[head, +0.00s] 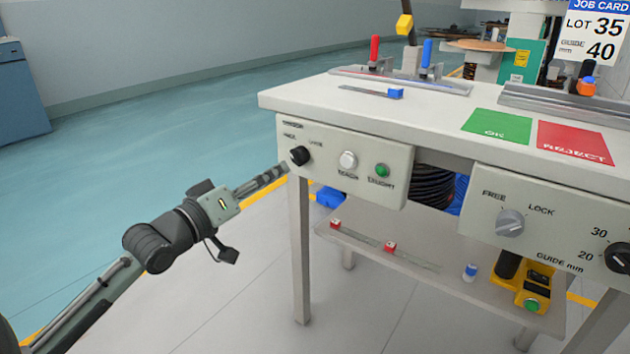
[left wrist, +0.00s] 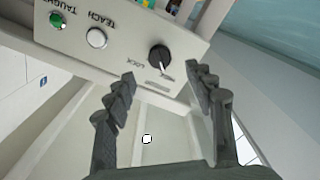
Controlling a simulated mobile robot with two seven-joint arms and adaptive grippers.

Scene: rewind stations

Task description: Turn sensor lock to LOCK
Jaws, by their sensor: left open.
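The black sensor lock knob (head: 300,155) is on the white left panel (head: 342,186) under the bench top, with small labels above it. In the left wrist view the knob (left wrist: 160,57) appears upside down. Its pale pointer slants down and slightly right there, away from the LOCK label on the left. My left gripper (head: 281,171) is open, just in front of and slightly below-left of the knob in the head view. In the wrist view its fingertips (left wrist: 160,73) are spread on either side below the knob, with nothing between them. My right gripper is not in view.
Beside the knob are a white TEACH button (head: 348,160) and a green TAUGHT button (head: 382,170). A right panel (head: 480,229) has a grey FREE/LOCK knob (head: 510,223) and a black guide knob (head: 619,257). A table leg (head: 300,250) stands below; floor to the left is clear.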

